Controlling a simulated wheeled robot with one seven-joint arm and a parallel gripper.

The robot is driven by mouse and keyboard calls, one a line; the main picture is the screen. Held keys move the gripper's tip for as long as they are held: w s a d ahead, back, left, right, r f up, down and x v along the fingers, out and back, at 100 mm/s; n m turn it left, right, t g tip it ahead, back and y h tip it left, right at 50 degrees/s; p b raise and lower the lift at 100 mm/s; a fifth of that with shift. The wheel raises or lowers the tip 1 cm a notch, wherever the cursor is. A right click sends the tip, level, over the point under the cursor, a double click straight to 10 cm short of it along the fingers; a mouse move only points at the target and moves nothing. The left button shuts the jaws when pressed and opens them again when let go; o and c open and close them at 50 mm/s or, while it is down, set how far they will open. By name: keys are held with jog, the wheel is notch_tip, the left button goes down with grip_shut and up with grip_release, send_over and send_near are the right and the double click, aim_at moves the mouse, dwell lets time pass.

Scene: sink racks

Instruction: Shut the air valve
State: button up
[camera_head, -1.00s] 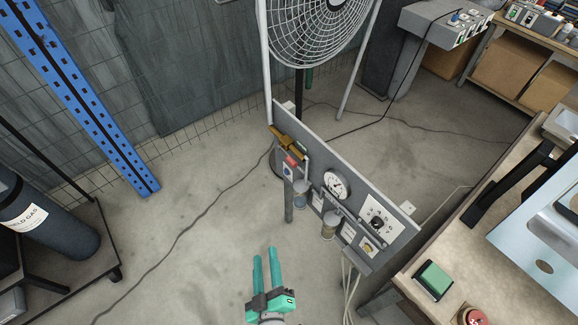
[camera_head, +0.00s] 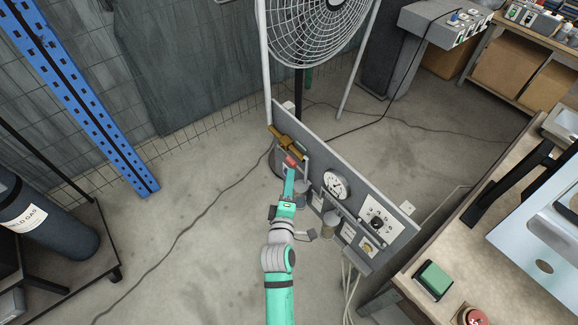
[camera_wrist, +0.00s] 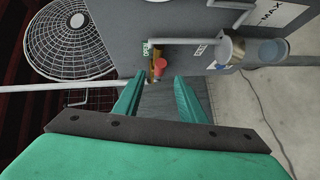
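A grey gauge panel (camera_head: 350,190) stands below the fan. At its left end is a brass-coloured valve part (camera_head: 287,142) with a red piece (camera_head: 291,161) just below it. Which of these is the air valve's handle I cannot tell for sure. My gripper (camera_head: 289,170) is at the panel's left end, close to the red piece. In the wrist view its two green fingers (camera_wrist: 159,76) are apart with nothing held. Contact is not clear.
A round gauge (camera_head: 335,184) and a dial (camera_head: 379,223) sit further right on the panel. A fan (camera_head: 318,30) stands behind. A workbench (camera_head: 460,235) is at the right and a gas cylinder (camera_head: 45,235) at the left. The floor between is mostly clear.

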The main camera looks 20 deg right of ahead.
aim_at(291, 165)
jog(key=shift+x, duration=3.75)
jog(key=shift+w+a, duration=0.1)
jog(key=shift+w, duration=0.05)
jog(key=shift+c, duration=0.6)
grip_shut()
